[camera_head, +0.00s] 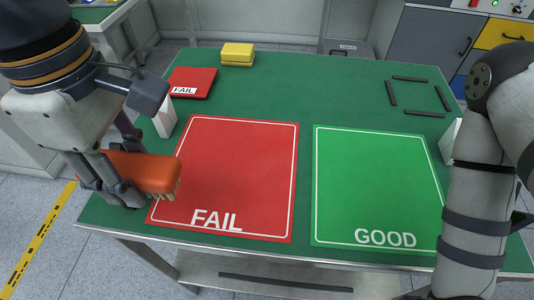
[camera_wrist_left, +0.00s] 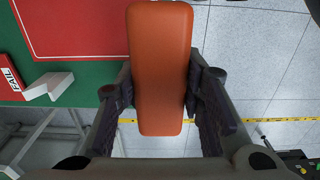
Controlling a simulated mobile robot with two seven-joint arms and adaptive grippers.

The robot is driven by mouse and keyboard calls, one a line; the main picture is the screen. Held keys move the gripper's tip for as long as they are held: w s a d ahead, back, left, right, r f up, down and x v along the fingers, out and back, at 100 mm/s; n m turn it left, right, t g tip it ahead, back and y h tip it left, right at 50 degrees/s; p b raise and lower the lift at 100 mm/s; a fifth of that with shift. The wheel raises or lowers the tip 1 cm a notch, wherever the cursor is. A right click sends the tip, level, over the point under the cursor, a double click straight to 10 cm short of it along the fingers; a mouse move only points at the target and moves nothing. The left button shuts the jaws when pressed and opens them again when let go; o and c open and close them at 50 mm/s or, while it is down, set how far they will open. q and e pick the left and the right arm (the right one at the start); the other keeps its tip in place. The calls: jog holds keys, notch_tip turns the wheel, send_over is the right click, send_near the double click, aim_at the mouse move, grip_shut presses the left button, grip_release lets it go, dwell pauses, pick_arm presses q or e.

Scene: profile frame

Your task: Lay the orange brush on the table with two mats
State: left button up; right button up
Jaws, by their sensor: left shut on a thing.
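My left gripper (camera_head: 122,178) is shut on the orange brush (camera_head: 148,172) at the left edge of the table. The brush lies level with its bristles down, its right end over the left edge of the red FAIL mat (camera_head: 240,165). In the left wrist view the orange brush (camera_wrist_left: 160,70) sits between both fingers of my left gripper (camera_wrist_left: 158,98). The green GOOD mat (camera_head: 375,180) lies bare to the right of the red mat on the green table (camera_head: 320,75). My right arm comes in at the right; its gripper is not visible.
A small red FAIL bin or plate (camera_head: 193,82) and yellow blocks (camera_head: 237,54) stand at the back left. Several dark bars (camera_head: 410,79) lie at the back right. A white stand (camera_head: 165,117) is beside the red mat. Both mats are clear.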

pick_arm(q)
jog(key=shift+w+d+f, duration=0.1)
jog(key=shift+w+d, duration=0.45)
jog(key=shift+d, duration=0.1)
jog(key=w+d+f, duration=0.5)
jog(key=w, duration=0.3)
jog(key=b, duration=0.2)
send_over(235, 172)
notch_tip(235, 172, down, 6)
jog(key=shift+r, duration=0.15)
jog(key=shift+f, duration=1.05)
pick_arm(e)
jog(key=shift+s+d+f+g, duration=0.15)
jog(key=shift+s+f+g, duration=0.1)
jog(key=shift+s+f, duration=0.3)
jog(key=shift+s+d+f+g, duration=0.15)
jog(key=shift+s+f+g, duration=0.1)
jog(key=shift+s+f, duration=0.3)
pick_arm(q)
jog(key=shift+f, duration=0.1)
jog(key=o, duration=1.2)
jog(key=shift+c, duration=0.2)
notch_tip(235, 172, up, 12)
jog(key=p, duration=0.1)
pick_arm(e)
jog(key=shift+w+r+t, duration=0.3)
jog(key=shift+w+r, duration=0.55)
